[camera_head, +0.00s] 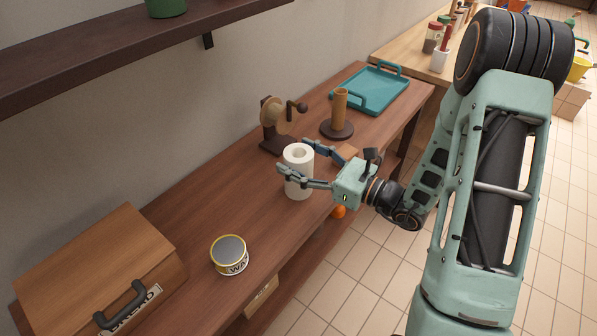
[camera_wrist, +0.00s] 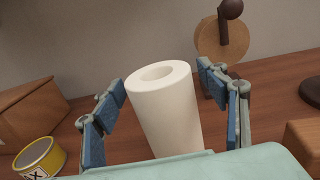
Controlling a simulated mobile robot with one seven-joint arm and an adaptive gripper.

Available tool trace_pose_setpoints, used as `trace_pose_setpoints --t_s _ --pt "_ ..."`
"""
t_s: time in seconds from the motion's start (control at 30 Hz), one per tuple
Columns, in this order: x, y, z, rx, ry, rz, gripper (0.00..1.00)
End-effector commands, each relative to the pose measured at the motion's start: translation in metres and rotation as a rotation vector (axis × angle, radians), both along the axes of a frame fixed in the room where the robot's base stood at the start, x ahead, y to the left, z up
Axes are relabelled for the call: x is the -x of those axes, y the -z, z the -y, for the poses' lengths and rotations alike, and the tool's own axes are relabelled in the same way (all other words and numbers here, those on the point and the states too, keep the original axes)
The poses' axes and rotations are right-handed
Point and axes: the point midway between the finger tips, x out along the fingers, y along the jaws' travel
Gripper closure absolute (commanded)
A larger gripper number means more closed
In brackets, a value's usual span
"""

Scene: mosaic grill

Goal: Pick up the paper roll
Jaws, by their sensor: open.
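The white paper roll (camera_head: 298,183) stands upright on the brown wooden counter, near its front edge. In the wrist view the roll (camera_wrist: 168,115) is between the two fingers of my gripper (camera_wrist: 163,115), with a visible gap on each side. My gripper (camera_head: 300,164) is open, reaching in from the right, with one finger on each side of the roll. The roll's top with its hollow core is clear to see. Part of the roll's side is hidden behind the near finger in the head view.
A wooden hand-cranked device (camera_head: 275,125) and a round-based wooden holder (camera_head: 338,122) stand behind the roll. A teal tray (camera_head: 375,92) lies farther back. A yellow-rimmed tin (camera_head: 230,255) and a wooden bread box (camera_head: 95,265) are at the near left. A dark shelf (camera_head: 100,55) hangs above.

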Motion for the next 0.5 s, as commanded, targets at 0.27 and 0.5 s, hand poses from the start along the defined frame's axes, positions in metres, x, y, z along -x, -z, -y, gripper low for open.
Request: trace_pose_setpoints --t_s 0.27,0.5 --pt "-0.0007 0.0002 -0.001 0.0 0.0 0.0 0.38" --pt "-0.0005 0.0002 -0.0009 -0.001 0.0 -0.001 0.65"
